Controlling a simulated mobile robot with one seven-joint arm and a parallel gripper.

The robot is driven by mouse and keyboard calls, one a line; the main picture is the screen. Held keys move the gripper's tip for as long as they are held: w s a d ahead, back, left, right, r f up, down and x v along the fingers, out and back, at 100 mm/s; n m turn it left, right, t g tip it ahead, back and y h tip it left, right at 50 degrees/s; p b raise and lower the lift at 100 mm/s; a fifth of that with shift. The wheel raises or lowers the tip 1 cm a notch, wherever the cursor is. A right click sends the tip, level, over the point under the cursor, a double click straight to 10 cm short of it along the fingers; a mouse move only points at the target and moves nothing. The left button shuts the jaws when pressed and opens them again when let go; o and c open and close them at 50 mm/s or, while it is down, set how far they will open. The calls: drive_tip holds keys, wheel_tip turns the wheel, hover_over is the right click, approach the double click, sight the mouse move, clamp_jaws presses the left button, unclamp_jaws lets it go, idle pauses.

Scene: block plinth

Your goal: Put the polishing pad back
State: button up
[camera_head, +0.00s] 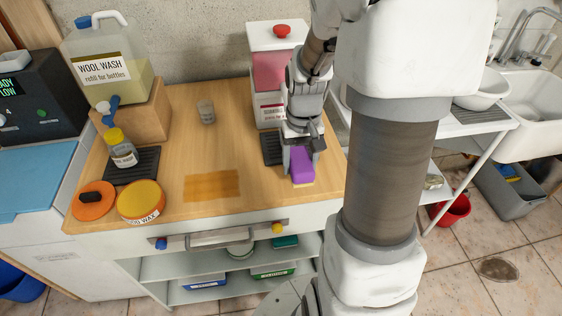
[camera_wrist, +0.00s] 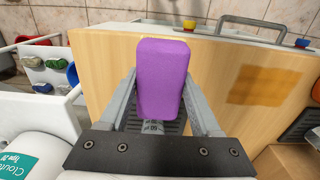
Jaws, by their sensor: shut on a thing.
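A purple block-shaped pad (camera_head: 301,166) with a pale yellow underside is between the fingers of my gripper (camera_head: 300,150). It is over the right front part of the wooden worktop (camera_head: 250,205), near the front edge. In the wrist view the purple pad (camera_wrist: 163,78) fills the space between the two fingers of my gripper (camera_wrist: 163,100), which are shut on it. I cannot tell whether its underside touches the worktop. A dark ribbed mat (camera_head: 271,148) lies behind it, partly hidden by my gripper. An orange disc (camera_head: 93,207) with a black piece (camera_head: 90,198) on it lies far left.
A pink-filled dispenser (camera_head: 268,72) stands behind my gripper. A wool wax tin (camera_head: 141,200), a yellow-capped bottle (camera_head: 121,148) on another dark mat and a small glass (camera_head: 206,112) stand left. An orange-brown patch (camera_head: 211,185) marks the worktop's middle front. Bare wood surrounds it.

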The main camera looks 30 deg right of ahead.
sight(290, 184)
drive_tip(key=shift+w+a+f, duration=0.75)
drive_tip(key=shift+w+f, duration=0.05)
drive_tip(key=shift+f+b, duration=0.45)
drive_tip(key=shift+f, duration=1.4)
drive_tip(key=shift+f, duration=0.2)
drive_tip(key=o, duration=1.3)
drive_tip(key=shift+r, duration=0.1)
